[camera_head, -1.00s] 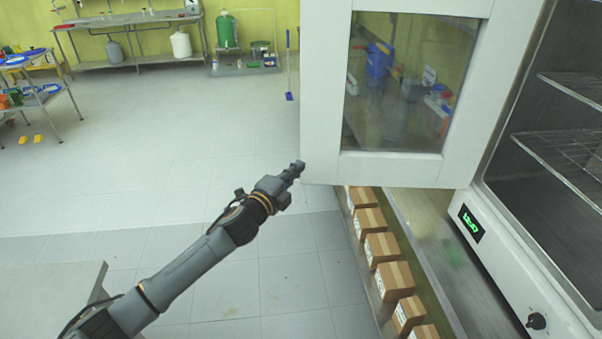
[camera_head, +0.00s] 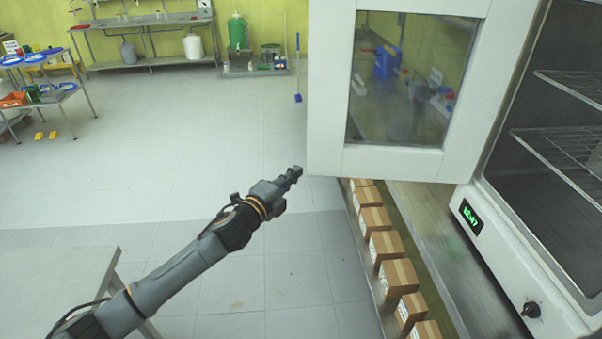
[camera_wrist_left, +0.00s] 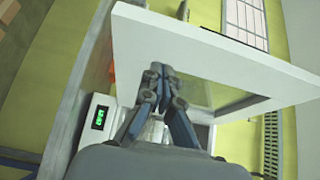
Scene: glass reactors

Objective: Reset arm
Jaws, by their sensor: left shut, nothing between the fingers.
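My left arm reaches in from the lower left of the head view, and its gripper (camera_head: 290,176) is in mid-air just left of the lower corner of the open cabinet door (camera_head: 324,100). In the left wrist view the gripper (camera_wrist_left: 160,72) has its fingers together and empty, with the white door (camera_wrist_left: 140,45) behind them. The right gripper is not in view.
The open oven-like cabinet (camera_head: 490,235) with wire shelves stands at the right, with a green display. Several cardboard boxes (camera_head: 385,247) line the shelf below. A grey table (camera_head: 50,280) is at the lower left. The floor (camera_head: 190,150) is clear between.

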